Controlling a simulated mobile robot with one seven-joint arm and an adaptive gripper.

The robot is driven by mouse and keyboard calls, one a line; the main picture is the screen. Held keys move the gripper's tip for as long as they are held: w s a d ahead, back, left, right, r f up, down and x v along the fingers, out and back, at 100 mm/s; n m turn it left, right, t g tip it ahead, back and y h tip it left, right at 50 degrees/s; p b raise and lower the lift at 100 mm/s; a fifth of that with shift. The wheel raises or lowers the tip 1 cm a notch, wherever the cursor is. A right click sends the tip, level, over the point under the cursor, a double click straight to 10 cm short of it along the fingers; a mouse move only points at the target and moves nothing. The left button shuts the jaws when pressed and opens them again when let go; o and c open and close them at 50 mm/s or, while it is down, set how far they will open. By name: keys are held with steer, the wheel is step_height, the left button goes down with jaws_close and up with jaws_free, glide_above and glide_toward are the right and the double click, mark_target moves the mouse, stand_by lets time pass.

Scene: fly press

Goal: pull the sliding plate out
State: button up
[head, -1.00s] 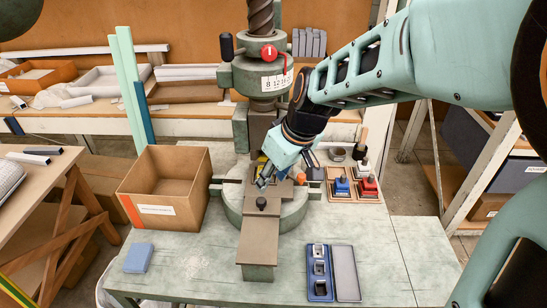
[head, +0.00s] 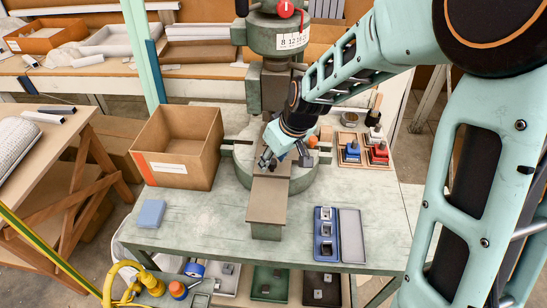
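The sliding plate (head: 268,200) is a flat brown-grey bar. It lies across the round green press base (head: 306,188), and its front end sticks out toward me over the table. My gripper (head: 270,162) is low over the rear part of the plate, pointing down and to the left. The plate's dark knob is mostly or wholly hidden by the gripper. I cannot tell whether the fingers are around the knob, touching it or closed.
An open cardboard box (head: 178,148) stands left of the press. A blue tray (head: 325,236) with metal parts and a grey lid lie at front right. Red and blue tools (head: 378,153) sit behind right. A blue block (head: 150,213) lies front left. The table before the plate is clear.

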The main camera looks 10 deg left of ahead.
jaws_close()
stand_by(0.3)
steer(key=shift+s, duration=0.15)
